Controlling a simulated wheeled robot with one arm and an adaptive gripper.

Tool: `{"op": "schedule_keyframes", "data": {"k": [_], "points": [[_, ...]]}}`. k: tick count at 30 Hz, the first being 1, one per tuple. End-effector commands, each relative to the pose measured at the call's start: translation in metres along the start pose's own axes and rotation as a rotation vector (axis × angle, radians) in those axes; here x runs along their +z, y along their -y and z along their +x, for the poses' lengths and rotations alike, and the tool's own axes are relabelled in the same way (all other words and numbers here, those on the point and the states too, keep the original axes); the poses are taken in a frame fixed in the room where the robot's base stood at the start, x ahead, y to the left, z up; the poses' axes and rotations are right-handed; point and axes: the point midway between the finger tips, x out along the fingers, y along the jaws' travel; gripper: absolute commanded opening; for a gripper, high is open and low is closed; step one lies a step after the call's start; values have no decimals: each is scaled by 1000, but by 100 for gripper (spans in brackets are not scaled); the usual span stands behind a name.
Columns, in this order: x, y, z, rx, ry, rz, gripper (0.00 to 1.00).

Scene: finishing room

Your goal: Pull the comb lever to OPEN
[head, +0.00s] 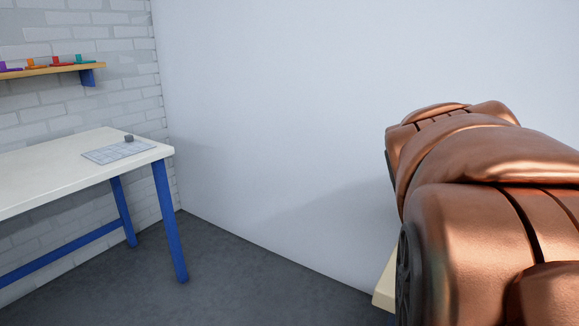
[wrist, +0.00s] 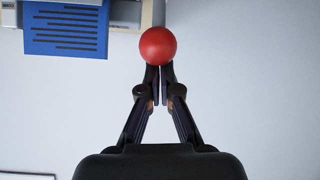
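A round red knob (wrist: 158,46) is at the top middle of the wrist view. I take it to be the end of the comb lever; no stem shows beside it. My gripper (wrist: 159,74) comes from below with its two dark fingers drawn close together, a narrow gap between them. The fingertips meet the knob's lower edge and are partly covered by it. The fingers look shut on the lever just behind the knob, but the contact itself is hidden. In the head view neither the lever nor my gripper shows; my copper arm fills the right side.
A blue panel (wrist: 66,30) with dark lines lies left of the knob in the wrist view. In the head view, a white table (head: 60,168) with blue legs stands left, under a shelf (head: 50,71) with coloured items. A pale table edge (head: 384,290) shows beside my arm. The floor between is clear.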

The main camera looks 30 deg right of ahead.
Motion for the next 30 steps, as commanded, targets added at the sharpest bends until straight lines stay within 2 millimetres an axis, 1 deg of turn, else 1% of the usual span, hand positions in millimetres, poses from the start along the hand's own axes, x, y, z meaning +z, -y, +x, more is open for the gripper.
{"op": "schedule_keyframes", "data": {"k": [2, 5, 18, 25, 30], "points": [[-1, 0, -2, 0, 7, 1, 0], [-12, -1, -7, -1, 1, 1, 0], [-62, -8, -38, -1, -7, 1, 0], [-79, -11, -48, -1, -5, -1, 0], [-83, -12, -51, -1, -4, -1, 0]]}}
